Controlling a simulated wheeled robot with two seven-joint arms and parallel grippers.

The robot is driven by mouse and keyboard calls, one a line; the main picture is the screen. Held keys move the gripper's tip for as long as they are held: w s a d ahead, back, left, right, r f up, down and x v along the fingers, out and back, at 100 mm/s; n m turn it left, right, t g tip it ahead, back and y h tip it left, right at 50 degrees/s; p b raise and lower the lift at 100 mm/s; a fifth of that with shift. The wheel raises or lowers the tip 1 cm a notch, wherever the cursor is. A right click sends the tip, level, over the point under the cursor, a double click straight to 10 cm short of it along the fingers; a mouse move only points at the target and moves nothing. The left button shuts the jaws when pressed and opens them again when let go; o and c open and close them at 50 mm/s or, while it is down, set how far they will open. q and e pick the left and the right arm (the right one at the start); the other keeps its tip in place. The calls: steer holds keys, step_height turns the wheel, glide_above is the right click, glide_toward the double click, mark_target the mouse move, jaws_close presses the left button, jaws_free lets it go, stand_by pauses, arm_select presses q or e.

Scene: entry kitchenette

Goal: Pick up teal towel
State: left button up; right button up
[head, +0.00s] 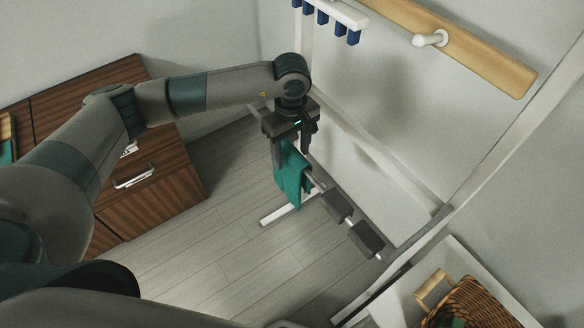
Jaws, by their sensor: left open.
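The teal towel (291,178) hangs over a rail of a low rack in the middle of the head view. My left arm reaches in from the left. My left gripper (292,150) points down at the top of the towel, its jaws open with one finger on each side of the towel's upper part. I cannot tell whether the fingers touch the cloth. The gripper hides part of the towel's top edge. My right gripper is not in view.
Dark blocks (366,239) sit along the rail to the right of the towel. A wooden cabinet (160,185) stands at left. A wicker basket (480,306) is at lower right. A wooden peg board (470,50) is on the wall. The floor (200,262) left of the rack is clear.

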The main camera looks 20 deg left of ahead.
mark_target(290, 179)
arm_select(q)
steer(key=shift+w+f+p, duration=0.1)
steer(key=shift+f+p, duration=0.5)
steer(key=shift+p, duration=0.1)
step_height(290, 179, down, 2)
steer(key=shift+w+p, duration=0.1)
steer(key=shift+p, duration=0.55)
steer(key=shift+f, duration=0.7)
steer(key=shift+a, duration=0.1)
steer(key=c, duration=1.3)
steer(key=shift+o, duration=0.2)
steer(key=shift+w+r, duration=0.1)
steer(key=shift+r, duration=0.05)
